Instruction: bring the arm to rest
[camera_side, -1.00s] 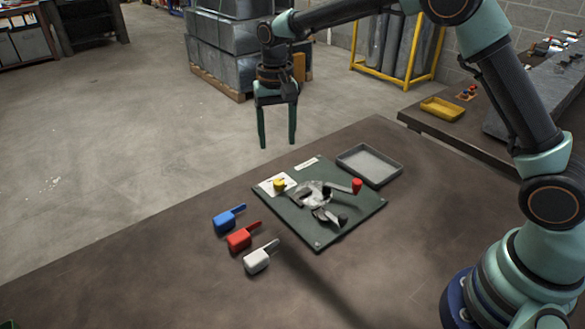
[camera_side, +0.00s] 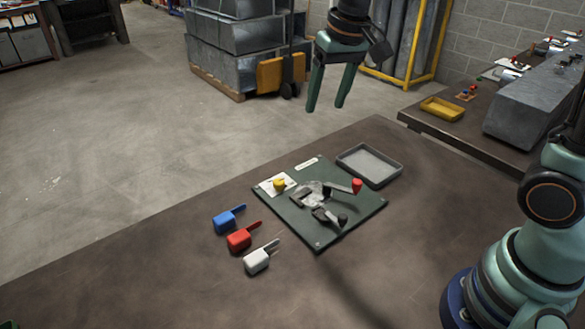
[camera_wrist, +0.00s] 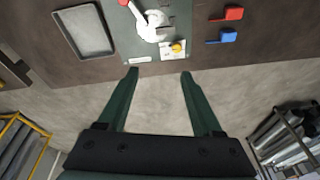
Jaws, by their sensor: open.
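My gripper (camera_side: 326,108) is open and empty in the side view, high above the far edge of the workbench and clear of everything on it. Its two green fingers also show spread apart in the wrist view (camera_wrist: 158,74), with bare floor between them. Below it in the side view, a dark green board (camera_side: 347,221) lies on the bench. The board carries a metal fixture (camera_side: 312,190) with a red-knobbed lever (camera_side: 357,186), a second lever with a black knob (camera_side: 342,219), and a yellow knob (camera_side: 280,184) on a white plate.
Blue (camera_side: 225,219), red (camera_side: 239,240) and white (camera_side: 257,261) handled blocks lie left of the board. A shallow grey tray (camera_side: 369,165) sits behind it. A side bench (camera_side: 470,139) holds a yellow tray (camera_side: 442,109). Stacked metal ducts (camera_side: 232,45) stand on the floor behind.

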